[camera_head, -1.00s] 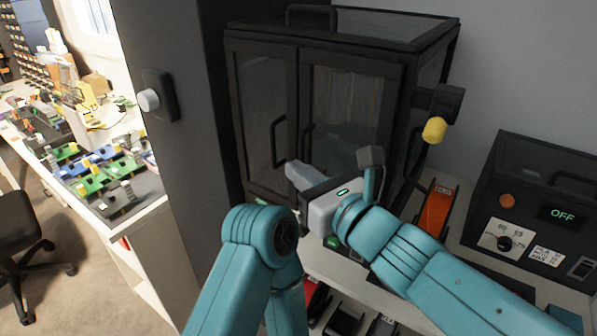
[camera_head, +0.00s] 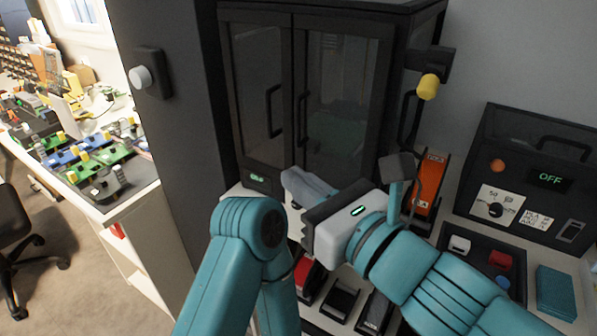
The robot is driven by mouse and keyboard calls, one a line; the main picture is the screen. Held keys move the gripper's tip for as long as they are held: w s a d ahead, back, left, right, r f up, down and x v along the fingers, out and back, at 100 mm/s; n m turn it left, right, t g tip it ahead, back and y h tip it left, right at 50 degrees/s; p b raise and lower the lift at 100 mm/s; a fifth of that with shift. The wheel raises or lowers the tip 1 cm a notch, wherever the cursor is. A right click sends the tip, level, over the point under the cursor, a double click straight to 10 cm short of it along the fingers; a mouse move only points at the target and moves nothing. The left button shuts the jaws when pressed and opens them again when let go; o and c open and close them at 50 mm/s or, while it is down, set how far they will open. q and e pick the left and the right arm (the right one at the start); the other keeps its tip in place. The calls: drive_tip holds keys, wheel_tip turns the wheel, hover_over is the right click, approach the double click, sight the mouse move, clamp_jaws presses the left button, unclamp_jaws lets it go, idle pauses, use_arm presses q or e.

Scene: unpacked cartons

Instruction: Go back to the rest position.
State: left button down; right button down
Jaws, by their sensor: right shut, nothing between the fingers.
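My right gripper (camera_head: 298,184) shows in the middle of the head view. Its arm comes in from the lower right. Its grey fingers are together with nothing between them, pointing left in front of the black glass-doored cabinet (camera_head: 394,90). I cannot tell how far the fingertips are from the cabinet's doors. A bent teal arm link of mine stands at the lower centre left. My left gripper is not in view.
A black control unit (camera_head: 535,165) reading OFF, a dark tray (camera_head: 478,245) and a teal box (camera_head: 556,292) are at the right. A dark pillar (camera_head: 183,170) stands left. Red and black items lie below my gripper.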

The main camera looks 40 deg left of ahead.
drive_tip(key=shift+s+d+f, duration=0.15)
drive_tip(key=shift+s+d, duration=0.1)
drive_tip(key=shift+d, duration=0.05)
drive_tip(key=w+d+f+n+h+p, duration=0.1)
drive_tip(key=w+d+f+h, duration=0.15)
drive_tip(key=f, duration=0.55)
drive_tip(key=w+d+f+n+h, duration=0.2)
drive_tip(key=d+f, duration=0.1)
drive_tip(key=f, duration=0.4)
drive_tip(key=w+d+f+n+h+p, duration=0.1)
drive_tip(key=w+d+f+h, duration=0.2)
drive_tip(key=f, duration=0.5)
drive_tip(key=s+d+f+n+g+h+p, duration=0.15)
drive_tip(key=d+f+n+h, duration=0.35)
drive_tip(key=d+f, duration=1)
drive_tip(key=s+d+f+n+g+p, duration=0.2)
drive_tip(key=s+d+f+n, duration=0.7)
drive_tip(key=s+f, duration=0.3)
drive_tip(key=shift+n+g+h, duration=0.35)
drive_tip(key=shift+n+h, duration=0.1)
drive_tip(key=shift+n, duration=0.05)
